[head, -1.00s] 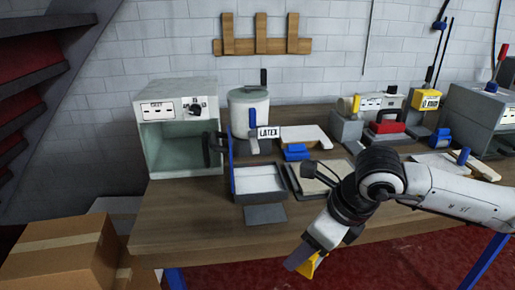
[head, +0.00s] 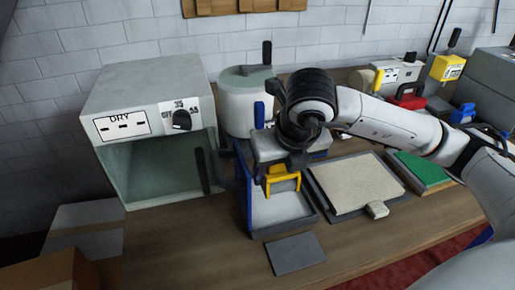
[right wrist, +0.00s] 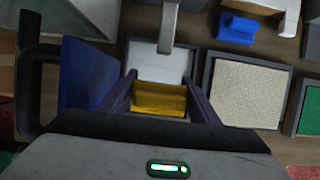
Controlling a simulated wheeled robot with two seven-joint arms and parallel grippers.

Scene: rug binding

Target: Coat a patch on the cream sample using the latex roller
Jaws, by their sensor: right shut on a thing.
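My right gripper (head: 282,160) is shut on a yellow-framed tool, which I take as the latex roller (head: 284,180). It is over the blue-sided tray (head: 247,220) with a pale white floor; I cannot tell whether it touches. In the right wrist view the roller (right wrist: 160,98) shows as a yellow block between the fingers (right wrist: 160,105), with the white tray floor beyond. The cream sample (head: 355,180) lies flat on a dark board right of the tray, and also shows in the right wrist view (right wrist: 248,92). My left gripper is not in view.
A grey dryer box (head: 150,100) stands at the left. A lidded pot (head: 243,108) stands behind the tray. A small pale block (head: 377,209) sits at the sample's front edge. A green sample (head: 420,170) lies to the right, and a flat grey plate (head: 295,253) in front.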

